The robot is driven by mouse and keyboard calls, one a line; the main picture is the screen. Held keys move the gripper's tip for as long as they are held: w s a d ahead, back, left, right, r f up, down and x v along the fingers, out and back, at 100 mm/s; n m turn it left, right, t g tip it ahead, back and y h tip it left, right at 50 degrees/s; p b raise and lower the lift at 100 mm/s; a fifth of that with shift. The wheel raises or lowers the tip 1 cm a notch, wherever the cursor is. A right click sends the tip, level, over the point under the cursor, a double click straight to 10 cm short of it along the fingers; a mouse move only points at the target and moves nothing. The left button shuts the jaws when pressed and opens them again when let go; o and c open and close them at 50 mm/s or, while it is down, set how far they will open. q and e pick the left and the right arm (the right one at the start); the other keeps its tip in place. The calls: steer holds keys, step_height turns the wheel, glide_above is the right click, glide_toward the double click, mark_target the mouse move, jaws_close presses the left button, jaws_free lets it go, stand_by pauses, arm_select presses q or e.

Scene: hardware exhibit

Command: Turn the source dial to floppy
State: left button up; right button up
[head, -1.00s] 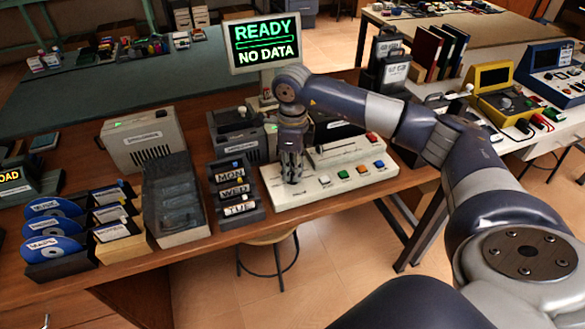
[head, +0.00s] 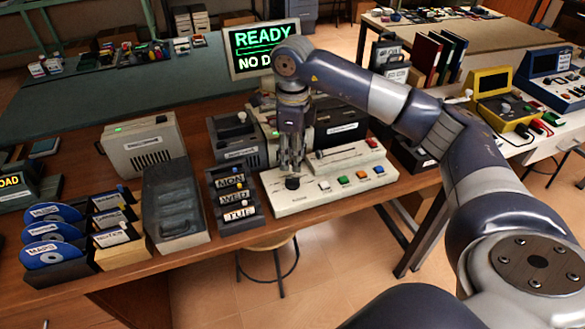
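The source dial (head: 292,183) is a small dark round knob on the left end of a cream control panel (head: 310,203). Its pointer and position labels are too small to read. My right gripper (head: 291,166) hangs fingers down just above the dial. Its fingers look slightly apart with nothing between them, and the knob shows below the tips. The monitor (head: 262,48) behind the panel shows green "READY" above white text, now partly covered by my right arm. My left gripper is not in view.
Coloured buttons (head: 345,179) and a slider (head: 345,157) sit to the right on the panel. A MON/WED/TUE rack (head: 233,198) stands close on its left. A grey case (head: 174,205) and disk holders (head: 60,262) are farther left. Dark drives stand behind the panel.

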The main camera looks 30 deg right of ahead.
step_height(320, 180, up, 5)
steer(key=shift+r, duration=0.2)
stand_by(0.6)
